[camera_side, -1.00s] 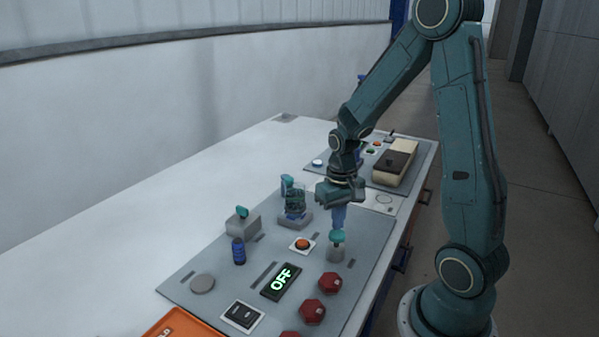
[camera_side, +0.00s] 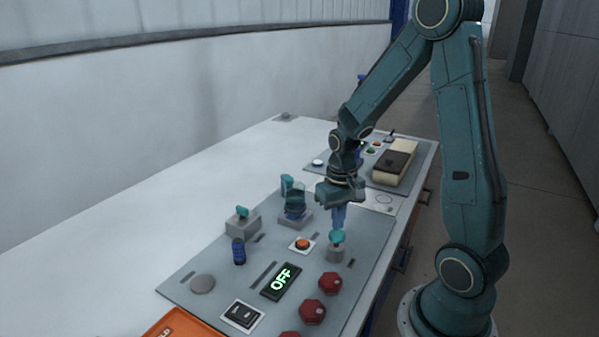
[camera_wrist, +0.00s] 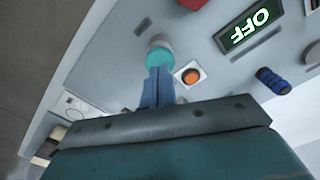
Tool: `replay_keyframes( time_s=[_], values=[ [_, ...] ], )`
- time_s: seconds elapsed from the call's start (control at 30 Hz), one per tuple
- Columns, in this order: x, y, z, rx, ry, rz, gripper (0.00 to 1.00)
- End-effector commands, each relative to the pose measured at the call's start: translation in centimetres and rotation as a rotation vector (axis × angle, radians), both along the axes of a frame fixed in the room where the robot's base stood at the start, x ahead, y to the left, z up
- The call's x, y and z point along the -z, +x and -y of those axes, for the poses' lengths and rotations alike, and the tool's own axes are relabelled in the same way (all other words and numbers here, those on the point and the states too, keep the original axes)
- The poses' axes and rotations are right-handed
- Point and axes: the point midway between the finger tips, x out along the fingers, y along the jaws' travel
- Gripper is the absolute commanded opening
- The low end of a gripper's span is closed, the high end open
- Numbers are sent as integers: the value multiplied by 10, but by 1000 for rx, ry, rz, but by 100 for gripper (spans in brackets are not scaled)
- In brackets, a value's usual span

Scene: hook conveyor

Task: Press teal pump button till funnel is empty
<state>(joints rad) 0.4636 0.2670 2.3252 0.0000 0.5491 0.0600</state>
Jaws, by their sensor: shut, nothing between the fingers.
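The teal pump button (camera_side: 337,238) sits on a short grey round base on the panel. It also shows in the wrist view (camera_wrist: 159,57). My gripper (camera_side: 338,229) points down with its blue fingers together and empty. Its tips are at the top of the teal button, and they also meet it in the wrist view (camera_wrist: 157,70); I cannot tell how far the button is pressed. A clear vessel (camera_side: 295,203), seemingly the funnel, stands behind and left of the button. It shows dark blue and teal inside its lower part; its exact level is too small to tell.
An orange button (camera_side: 302,244) on a white plate is close left of the teal one. Red knobs (camera_side: 329,282), an OFF display (camera_side: 281,281) and a blue cylinder (camera_side: 239,251) are nearby. A grey block with a teal top (camera_side: 243,222) stands further left. The white table beyond is clear.

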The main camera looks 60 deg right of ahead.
Motion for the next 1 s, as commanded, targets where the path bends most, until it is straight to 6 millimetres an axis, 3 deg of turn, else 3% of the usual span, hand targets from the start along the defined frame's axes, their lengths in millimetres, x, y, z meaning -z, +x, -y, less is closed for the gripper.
replay_keyframes(
  time_s=[1.0],
  values=[
    [27, -1, 0, 0, 1, -2, 0]
  ],
)
